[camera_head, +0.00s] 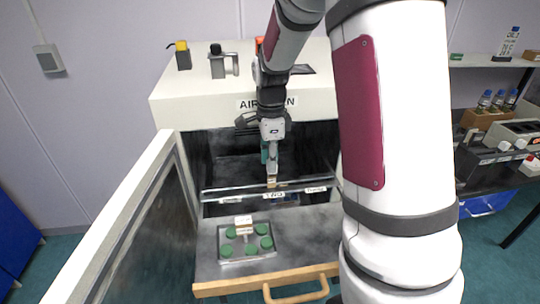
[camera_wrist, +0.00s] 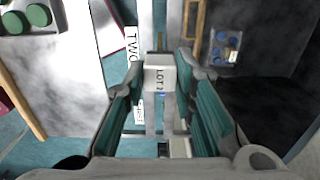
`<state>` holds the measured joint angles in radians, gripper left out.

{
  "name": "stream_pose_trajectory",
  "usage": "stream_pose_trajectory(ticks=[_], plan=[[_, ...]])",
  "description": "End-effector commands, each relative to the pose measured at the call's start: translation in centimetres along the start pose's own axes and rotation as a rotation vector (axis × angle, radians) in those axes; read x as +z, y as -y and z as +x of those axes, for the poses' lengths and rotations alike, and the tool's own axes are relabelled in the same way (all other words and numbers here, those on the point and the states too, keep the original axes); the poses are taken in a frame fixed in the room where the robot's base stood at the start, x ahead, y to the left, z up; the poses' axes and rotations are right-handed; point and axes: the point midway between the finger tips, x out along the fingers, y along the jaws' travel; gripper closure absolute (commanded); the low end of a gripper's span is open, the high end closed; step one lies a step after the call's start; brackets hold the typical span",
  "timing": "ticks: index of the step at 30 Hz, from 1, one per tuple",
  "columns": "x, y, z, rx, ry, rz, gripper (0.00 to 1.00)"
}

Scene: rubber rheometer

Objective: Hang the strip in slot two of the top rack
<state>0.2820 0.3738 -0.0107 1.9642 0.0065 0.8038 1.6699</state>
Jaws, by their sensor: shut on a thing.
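My gripper (camera_head: 271,160) is inside the open chamber of the machine and points down at the rack. The strip (camera_head: 271,183) shows small below the fingers in the head view, at the rack's middle label. The top rack (camera_head: 225,192) is a pale metal rail across the chamber with several white labels. One label (camera_wrist: 131,43) reads "TWO" and lies beside the strip's tag. I cannot tell whether the strip touches the rack.
The chamber door (camera_head: 130,225) stands open at the left. A clear tray (camera_head: 247,257) with green round pieces and a white tag sits on the shelf in front of the chamber. A wooden handle bar (camera_head: 225,287) runs along the shelf's front. Blue pieces (camera_wrist: 221,52) lie lower in the chamber.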

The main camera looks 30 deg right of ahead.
Motion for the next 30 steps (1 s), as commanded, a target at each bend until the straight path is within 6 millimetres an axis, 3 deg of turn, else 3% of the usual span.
stream_pose_trajectory(ticks=[30], plan=[[0.0,0.0,4.6,0.000,0.000,0.000,1.00]])
